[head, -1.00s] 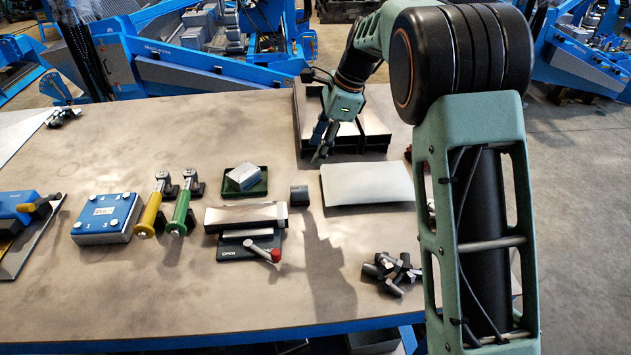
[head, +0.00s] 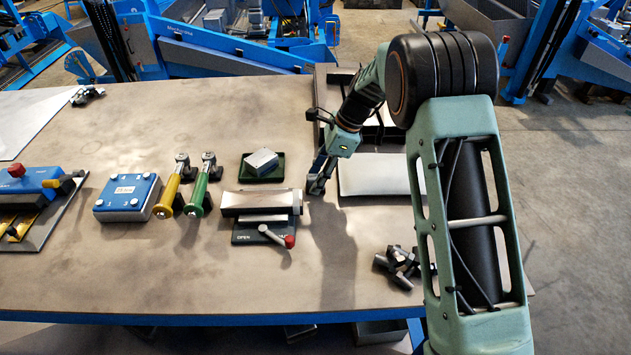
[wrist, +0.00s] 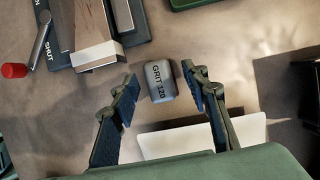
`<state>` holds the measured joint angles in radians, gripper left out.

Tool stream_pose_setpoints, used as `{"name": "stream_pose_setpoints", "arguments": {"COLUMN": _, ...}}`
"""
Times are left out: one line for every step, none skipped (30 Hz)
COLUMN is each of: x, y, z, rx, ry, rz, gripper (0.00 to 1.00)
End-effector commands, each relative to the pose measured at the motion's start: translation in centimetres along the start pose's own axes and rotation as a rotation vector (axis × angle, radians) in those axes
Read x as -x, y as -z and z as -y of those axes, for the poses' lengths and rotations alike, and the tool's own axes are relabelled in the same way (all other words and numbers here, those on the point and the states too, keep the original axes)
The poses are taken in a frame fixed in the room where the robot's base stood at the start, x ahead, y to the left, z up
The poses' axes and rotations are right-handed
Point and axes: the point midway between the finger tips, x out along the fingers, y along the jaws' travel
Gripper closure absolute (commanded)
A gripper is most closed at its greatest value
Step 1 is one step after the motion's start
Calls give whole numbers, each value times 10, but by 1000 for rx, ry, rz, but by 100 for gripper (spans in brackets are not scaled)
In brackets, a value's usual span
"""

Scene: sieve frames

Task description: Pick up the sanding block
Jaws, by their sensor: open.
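The sanding block, a small grey block marked "GRIT 120" (wrist: 160,82), lies on the table in the wrist view. In the head view my gripper hides most or all of it. My gripper (wrist: 158,77) is open and empty, with one finger on each side of the block in the wrist view and a gap on both sides. I cannot tell how far the fingertips are above the table. In the head view my gripper (head: 316,189) points down just right of the clamp fixture.
The clamp fixture (head: 260,203) with a red-knobbed lever (head: 278,237) stands close left. A green tray (head: 263,178) holding a metal block is behind it. A pale sheet (head: 378,176) lies right. Dark metal pieces (head: 400,265) lie front right. The front middle table is clear.

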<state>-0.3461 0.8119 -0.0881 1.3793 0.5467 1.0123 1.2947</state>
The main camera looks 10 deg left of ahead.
Motion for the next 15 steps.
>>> {"name": "stream_pose_setpoints", "arguments": {"x": -5, "y": 0, "z": 0, "rx": 0, "ry": -1, "rz": 0, "gripper": 58}}
{"name": "stream_pose_setpoints", "arguments": {"x": -6, "y": 0, "z": 0, "rx": 0, "ry": 0, "rz": 0, "gripper": 58}}
{"name": "stream_pose_setpoints", "arguments": {"x": -8, "y": 0, "z": 0, "rx": 1, "ry": 0, "rz": -1, "gripper": 58}}
{"name": "stream_pose_setpoints", "arguments": {"x": -9, "y": 0, "z": 0, "rx": 1, "ry": 1, "rz": 0, "gripper": 58}}
{"name": "stream_pose_setpoints", "arguments": {"x": -9, "y": 0, "z": 0, "rx": 1, "ry": 1, "rz": 0, "gripper": 58}}
{"name": "stream_pose_setpoints", "arguments": {"x": -9, "y": 0, "z": 0, "rx": 1, "ry": 1, "rz": 0, "gripper": 58}}
{"name": "stream_pose_setpoints", "arguments": {"x": -9, "y": 0, "z": 0, "rx": 1, "ry": 1, "rz": 0, "gripper": 58}}
{"name": "stream_pose_setpoints", "arguments": {"x": -9, "y": 0, "z": 0, "rx": 1, "ry": 1, "rz": 0, "gripper": 58}}
{"name": "stream_pose_setpoints", "arguments": {"x": -9, "y": 0, "z": 0, "rx": 1, "ry": 1, "rz": -1, "gripper": 58}}
{"name": "stream_pose_setpoints", "arguments": {"x": -9, "y": 0, "z": 0, "rx": 1, "ry": 1, "rz": -1, "gripper": 60}}
{"name": "stream_pose_setpoints", "arguments": {"x": -9, "y": 0, "z": 0, "rx": 1, "ry": 1, "rz": -1, "gripper": 64}}
{"name": "stream_pose_setpoints", "arguments": {"x": -9, "y": 0, "z": 0, "rx": 1, "ry": 1, "rz": -1, "gripper": 68}}
{"name": "stream_pose_setpoints", "arguments": {"x": -9, "y": 0, "z": 0, "rx": 1, "ry": 1, "rz": -1, "gripper": 71}}
{"name": "stream_pose_setpoints", "arguments": {"x": -9, "y": 0, "z": 0, "rx": 1, "ry": 1, "rz": -1, "gripper": 74}}
{"name": "stream_pose_setpoints", "arguments": {"x": -9, "y": 0, "z": 0, "rx": 1, "ry": 1, "rz": -1, "gripper": 79}}
